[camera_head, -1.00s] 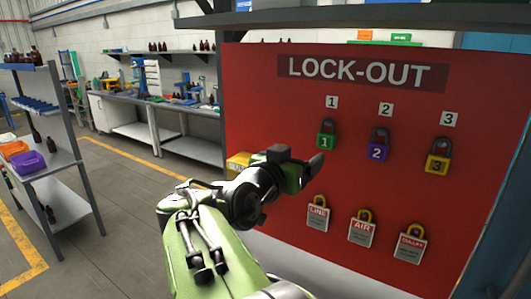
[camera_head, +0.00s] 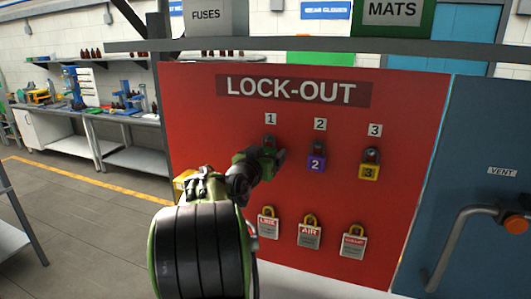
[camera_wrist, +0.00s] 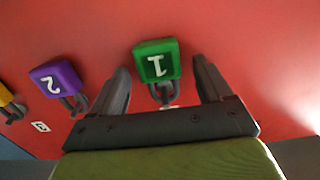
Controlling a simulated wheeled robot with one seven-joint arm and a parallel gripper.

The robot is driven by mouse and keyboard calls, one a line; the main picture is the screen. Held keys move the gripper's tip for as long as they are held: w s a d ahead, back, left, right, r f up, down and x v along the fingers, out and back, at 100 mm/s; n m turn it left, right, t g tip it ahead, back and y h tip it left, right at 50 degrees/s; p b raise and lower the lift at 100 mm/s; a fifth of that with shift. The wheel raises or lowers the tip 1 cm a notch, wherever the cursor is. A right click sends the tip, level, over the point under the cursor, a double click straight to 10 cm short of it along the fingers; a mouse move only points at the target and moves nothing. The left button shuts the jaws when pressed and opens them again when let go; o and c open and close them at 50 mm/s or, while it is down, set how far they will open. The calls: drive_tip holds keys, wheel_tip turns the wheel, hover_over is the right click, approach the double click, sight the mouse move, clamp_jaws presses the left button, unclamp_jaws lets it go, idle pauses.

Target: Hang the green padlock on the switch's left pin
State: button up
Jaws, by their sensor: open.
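The green padlock (camera_wrist: 157,60), marked 1, hangs on the red LOCK-OUT board under the number 1 label. In the wrist view it appears upside down, between the two open fingers of my gripper (camera_wrist: 163,85), with a gap on each side. In the head view my gripper (camera_head: 268,160) is in front of the padlock's place and hides nearly all of its body; part of the dark shackle (camera_head: 270,141) shows above. The switch and its left pin cannot be made out in either view.
A purple padlock (camera_head: 316,161) and a yellow padlock (camera_head: 369,165) hang to the right on the red board (camera_head: 410,130). Several tags, one marked AIR (camera_head: 309,233), hang below. A blue panel (camera_head: 480,120) with a grey handle (camera_head: 455,240) stands at right. A shelf (camera_head: 300,50) runs above.

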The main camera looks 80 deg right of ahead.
sight(267, 150)
drive_tip(key=shift+c, duration=0.4)
drive_tip(key=c, duration=1.1)
drive_tip(key=shift+r, duration=0.5)
drive_tip(key=shift+w+a+f+b, duration=0.1)
drive_tip(key=shift+w+a+b, duration=0.1)
drive_tip(key=shift+a+b, duration=1.05)
drive_tip(key=shift+w+a+b, duration=0.15)
drive_tip(key=shift+a+b, duration=0.95)
drive_tip(key=shift+a, duration=1.2)
